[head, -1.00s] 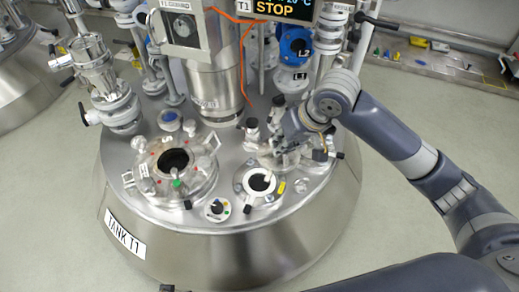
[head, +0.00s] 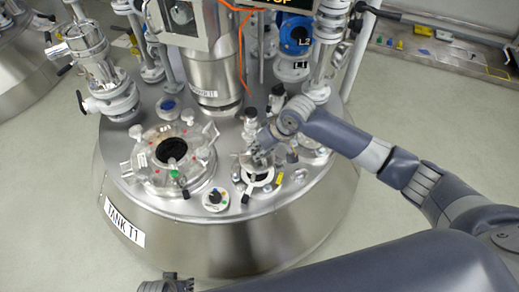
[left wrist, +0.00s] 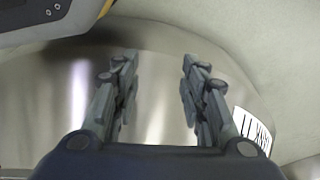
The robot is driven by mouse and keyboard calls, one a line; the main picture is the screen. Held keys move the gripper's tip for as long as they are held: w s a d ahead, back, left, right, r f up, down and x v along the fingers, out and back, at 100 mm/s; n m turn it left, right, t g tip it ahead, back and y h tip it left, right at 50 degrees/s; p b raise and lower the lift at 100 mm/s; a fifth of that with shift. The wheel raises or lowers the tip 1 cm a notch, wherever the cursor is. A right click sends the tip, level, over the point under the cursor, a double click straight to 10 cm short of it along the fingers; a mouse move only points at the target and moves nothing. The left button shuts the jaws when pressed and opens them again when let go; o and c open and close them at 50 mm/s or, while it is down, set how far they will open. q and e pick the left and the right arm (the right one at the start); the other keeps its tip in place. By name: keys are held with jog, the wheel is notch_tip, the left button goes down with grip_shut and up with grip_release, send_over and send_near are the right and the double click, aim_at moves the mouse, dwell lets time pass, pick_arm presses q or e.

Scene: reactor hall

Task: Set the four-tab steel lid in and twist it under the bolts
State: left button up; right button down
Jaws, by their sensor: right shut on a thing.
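My right gripper (head: 259,160) reaches in from the right and is over the small round port (head: 262,185) on the tank top. It is shut on the four-tab steel lid, which is small here and mostly hidden by the fingers. The lid seems to be at or just above the port opening; I cannot tell whether it touches the rim or how its tabs lie to the bolts. My left gripper (head: 165,286) is low at the bottom edge, away from the port. In the left wrist view its fingers (left wrist: 160,85) are apart and empty, facing the tank's steel side.
A larger hatch (head: 150,178) with clamps stands left of the port. Upright pipes, a steel column (head: 213,75) and a blue valve (head: 295,38) crowd the back. Open floor lies around the tank.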

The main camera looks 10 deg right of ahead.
aim_at(260, 162)
jog(key=shift+f+b, duration=0.75)
jog(key=shift+b, duration=0.3)
jog(key=shift+f+b, duration=0.8)
jog(key=shift+b, duration=0.35)
jog(key=shift+f+b, duration=0.35)
jog(key=shift+b, duration=0.05)
jog(key=shift+f+b, duration=0.55)
jog(key=shift+b, duration=0.3)
pick_arm(q)
notch_tip(260, 162, up, 16)
jog(key=t+b, duration=0.1)
pick_arm(e)
jog(key=shift+f, duration=0.4)
jog(key=shift+f+b, duration=0.4)
jog(key=shift+b, duration=0.55)
pick_arm(q)
jog(key=w+d+r+t, duration=0.1)
jog(key=w+r+t, duration=0.1)
jog(key=w, duration=0.3)
jog(key=w+d+r+t+h, duration=0.1)
jog(key=w+r+t, duration=0.1)
jog(key=w, duration=0.3)
jog(key=shift+d+t+p, duration=0.3)
jog(key=shift+t+p, duration=0.1)
jog(key=shift+t, duration=0.1)
pick_arm(e)
jog(key=shift+f, duration=0.45)
pick_arm(q)
jog(key=shift+s, duration=0.15)
